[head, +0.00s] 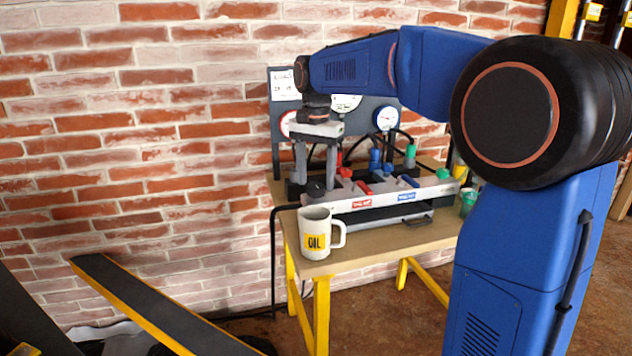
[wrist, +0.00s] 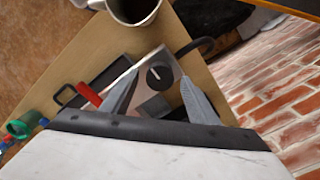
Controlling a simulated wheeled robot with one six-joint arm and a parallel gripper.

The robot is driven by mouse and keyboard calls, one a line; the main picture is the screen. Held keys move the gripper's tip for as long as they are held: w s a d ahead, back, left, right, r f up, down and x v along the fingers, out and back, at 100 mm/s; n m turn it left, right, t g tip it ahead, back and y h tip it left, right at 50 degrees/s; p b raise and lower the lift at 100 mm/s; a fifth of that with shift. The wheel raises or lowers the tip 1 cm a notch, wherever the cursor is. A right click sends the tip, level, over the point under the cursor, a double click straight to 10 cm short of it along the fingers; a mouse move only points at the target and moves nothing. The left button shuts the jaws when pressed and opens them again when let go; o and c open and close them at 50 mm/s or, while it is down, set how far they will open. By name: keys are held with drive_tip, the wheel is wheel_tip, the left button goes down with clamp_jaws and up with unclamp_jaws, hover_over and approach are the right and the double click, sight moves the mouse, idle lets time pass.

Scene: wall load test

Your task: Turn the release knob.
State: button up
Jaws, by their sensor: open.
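The release knob appears to be the round black knob (wrist: 160,75) with a pale pointer line, on the light plate at one end of the pump unit. It also shows in the head view (head: 316,187), low between the fingers. My gripper (wrist: 159,80) is open, with its grey fingers pointing down and apart on either side of the knob in the wrist view. In the head view my gripper (head: 315,183) hangs over the left end of the unit (head: 385,197). I cannot tell whether the fingers touch the knob.
A white OIL mug (head: 316,240) stands close in front of the knob end, on the wooden bench (head: 290,222). A red lever (head: 363,187) and a blue lever (head: 410,181) lie along the unit. A gauge board (head: 386,118) and brick wall (head: 150,150) stand behind.

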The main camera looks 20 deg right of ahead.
drive_tip(key=shift+f, duration=0.75)
drive_tip(key=shift+c, duration=0.6)
drive_tip(key=c, duration=0.9)
